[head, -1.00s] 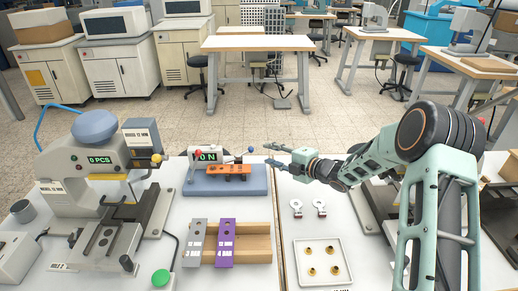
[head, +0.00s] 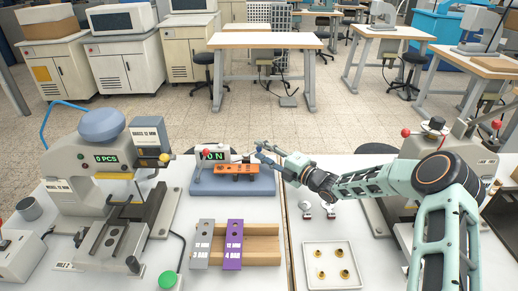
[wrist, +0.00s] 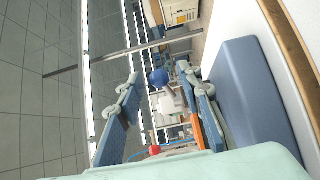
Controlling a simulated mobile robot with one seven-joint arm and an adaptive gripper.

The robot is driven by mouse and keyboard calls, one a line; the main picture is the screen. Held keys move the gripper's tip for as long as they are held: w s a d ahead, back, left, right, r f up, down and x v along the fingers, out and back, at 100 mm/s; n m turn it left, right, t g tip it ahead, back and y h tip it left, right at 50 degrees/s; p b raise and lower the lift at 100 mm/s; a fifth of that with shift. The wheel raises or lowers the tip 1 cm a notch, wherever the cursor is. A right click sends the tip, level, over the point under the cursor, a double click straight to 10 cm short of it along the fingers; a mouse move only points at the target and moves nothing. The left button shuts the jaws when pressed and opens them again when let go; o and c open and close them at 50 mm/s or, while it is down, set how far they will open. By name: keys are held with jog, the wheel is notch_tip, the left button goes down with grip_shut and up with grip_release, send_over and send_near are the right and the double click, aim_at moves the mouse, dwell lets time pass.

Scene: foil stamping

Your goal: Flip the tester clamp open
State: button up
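The tester (head: 264,188) has a blue base, a "0 N" display (head: 213,155) and an orange plate (head: 237,169). A red-knobbed lever (head: 205,153) stands at its left. A blue ball knob shows in the wrist view (wrist: 158,77) between my two open fingers, with a gap on both sides; which knob belongs to the clamp is not certain. My gripper (head: 260,151) is open and empty at the tester's right end, its fingers largely covering the blue knob in the head view. The red knob also shows low in the wrist view (wrist: 155,150).
A white tray (head: 308,283) with brass parts lies to the right. A stamping press (head: 98,180) stands at the left.

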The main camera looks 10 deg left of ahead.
jog(key=shift+x, duration=0.95)
jog(key=shift+c, duration=0.3)
grip_shut()
